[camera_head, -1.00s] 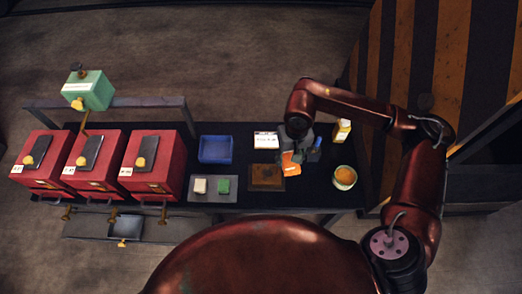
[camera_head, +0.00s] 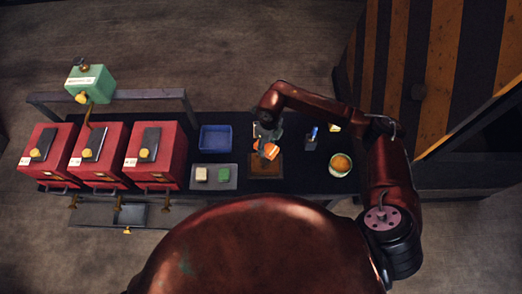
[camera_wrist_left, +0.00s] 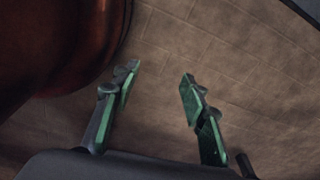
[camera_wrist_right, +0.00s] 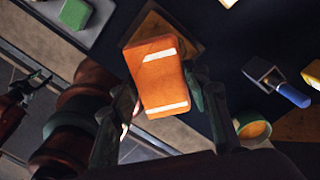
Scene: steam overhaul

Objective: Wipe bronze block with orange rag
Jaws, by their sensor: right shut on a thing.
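The orange rag (camera_head: 267,150) with pale stripes is held in my right gripper (camera_head: 269,143). It also shows large between the fingers in the right wrist view (camera_wrist_right: 157,78). A flat brown square (camera_head: 266,172), seemingly the bronze block, lies on the black bench top just below the rag in the head view. It is partly hidden behind the rag in the right wrist view (camera_wrist_right: 150,24). I cannot tell whether rag and block touch. My left gripper (camera_wrist_left: 158,76) is open and empty above the floor; it is not seen in the head view.
A grey tray (camera_head: 214,187) with a cream and a green block stands left of the brown square, a blue bin (camera_head: 215,138) behind it. A blue-handled tool (camera_head: 313,133) and an orange-filled bowl (camera_head: 341,164) stand right. Red boxes (camera_head: 156,155) line the left.

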